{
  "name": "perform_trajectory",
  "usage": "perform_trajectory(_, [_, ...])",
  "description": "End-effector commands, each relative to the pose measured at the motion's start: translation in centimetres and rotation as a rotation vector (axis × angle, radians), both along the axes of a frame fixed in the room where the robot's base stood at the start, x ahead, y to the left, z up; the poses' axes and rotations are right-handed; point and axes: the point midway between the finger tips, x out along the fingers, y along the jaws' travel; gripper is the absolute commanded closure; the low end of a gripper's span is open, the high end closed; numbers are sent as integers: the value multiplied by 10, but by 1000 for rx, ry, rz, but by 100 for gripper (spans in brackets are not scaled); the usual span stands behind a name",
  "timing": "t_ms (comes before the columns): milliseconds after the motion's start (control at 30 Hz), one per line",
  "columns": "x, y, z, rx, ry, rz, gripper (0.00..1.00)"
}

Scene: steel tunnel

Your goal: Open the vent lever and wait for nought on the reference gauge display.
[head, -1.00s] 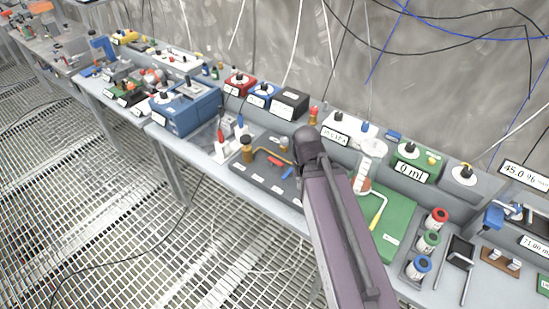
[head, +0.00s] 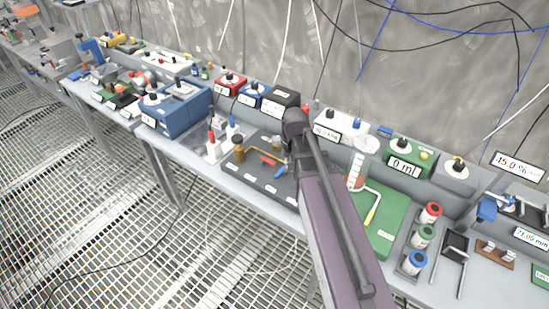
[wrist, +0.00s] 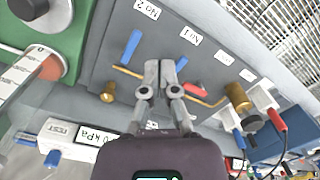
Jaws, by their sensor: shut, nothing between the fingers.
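A dark valve board (head: 262,188) on the bench carries brass pipework, a red lever (head: 268,160) and a blue lever (head: 281,172). In the wrist view the board shows a blue handle (wrist: 131,47) near the label "No 2", a second blue piece (wrist: 181,63) beside my fingers, and the red lever (wrist: 195,88). I cannot read which is the vent lever. My gripper (wrist: 161,66) is shut and empty over the board, close to the second blue piece; contact is unclear. The white gauge's kPa display (head: 327,133) also shows in the wrist view (wrist: 90,138), partly hidden by my gripper; its full reading is unclear.
A brass fitting (wrist: 238,97) stands at the board's right in the wrist view. A green board (head: 383,222) with a yellow-handled crank lies right of my arm. A green "0 ml" box (head: 420,160) and a black box (head: 280,102) stand behind. Loose cables hang at the wall.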

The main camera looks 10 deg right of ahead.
Motion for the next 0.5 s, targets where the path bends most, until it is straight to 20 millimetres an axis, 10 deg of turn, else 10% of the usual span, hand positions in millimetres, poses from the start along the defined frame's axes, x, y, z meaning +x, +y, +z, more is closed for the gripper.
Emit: perform_trajectory(500, [166, -18, -26, 54, 123, -408, 100])
